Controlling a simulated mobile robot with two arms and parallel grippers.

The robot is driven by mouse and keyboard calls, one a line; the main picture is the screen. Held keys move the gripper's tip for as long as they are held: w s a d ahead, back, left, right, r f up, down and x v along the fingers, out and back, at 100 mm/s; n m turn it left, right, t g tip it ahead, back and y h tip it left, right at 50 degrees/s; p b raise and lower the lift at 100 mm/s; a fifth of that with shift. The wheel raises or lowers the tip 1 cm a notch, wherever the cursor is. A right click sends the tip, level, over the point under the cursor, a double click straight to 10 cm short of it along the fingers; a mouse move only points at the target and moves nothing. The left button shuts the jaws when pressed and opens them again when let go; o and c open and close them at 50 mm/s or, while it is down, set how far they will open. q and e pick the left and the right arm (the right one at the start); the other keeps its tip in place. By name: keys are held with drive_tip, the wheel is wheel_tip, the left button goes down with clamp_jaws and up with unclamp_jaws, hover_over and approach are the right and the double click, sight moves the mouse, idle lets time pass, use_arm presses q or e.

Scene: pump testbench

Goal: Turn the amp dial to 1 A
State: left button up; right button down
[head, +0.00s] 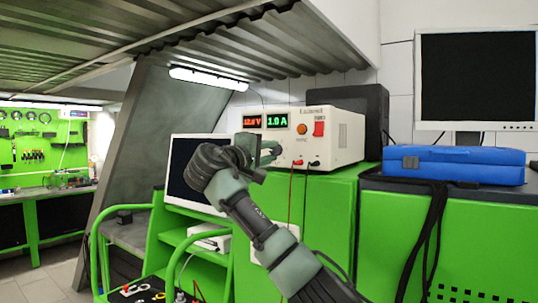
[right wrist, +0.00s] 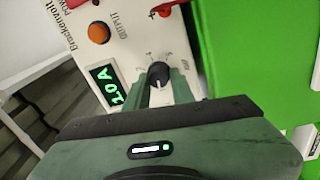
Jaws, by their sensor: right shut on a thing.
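The cream power supply (head: 343,138) stands on a green cabinet. In the head view its red display (head: 252,121) reads about 12.0 V and its green display (head: 277,121) reads 1.0 A. The green display (right wrist: 106,86) also reads 1.0 A in the right wrist view. My right gripper (head: 270,153) is at the front panel, hiding the dials in the head view. In the right wrist view the black amp dial (right wrist: 158,73) with a white pointer line sits between the fingertips of my right gripper (right wrist: 161,80), which is shut on it. My left gripper is not in view.
An orange button (head: 302,129) and a red switch (head: 319,129) are right of the displays. Red and black leads hang from the panel below. A blue case (head: 455,165) and a monitor (head: 476,80) stand right. A metal canopy hangs overhead.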

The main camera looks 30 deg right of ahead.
drive_tip(key=shift+f, duration=0.15)
drive_tip(key=c, duration=1.5)
unclamp_jaws()
drive_tip(key=shift+c, duration=0.2)
drive_tip(key=o, duration=0.3)
drive_tip(key=shift+s, duration=0.15)
drive_tip(key=shift+o, duration=0.2)
drive_tip(key=shift+s+a+f+b, duration=0.1)
drive_tip(key=shift+s+a+b, duration=0.05)
drive_tip(key=shift+a+b, duration=0.3)
drive_tip(key=b+v, duration=0.2)
drive_tip(key=v, duration=0.4)
drive_tip(key=shift+s+a+b, duration=0.25)
drive_tip(key=shift+a+b, duration=0.1)
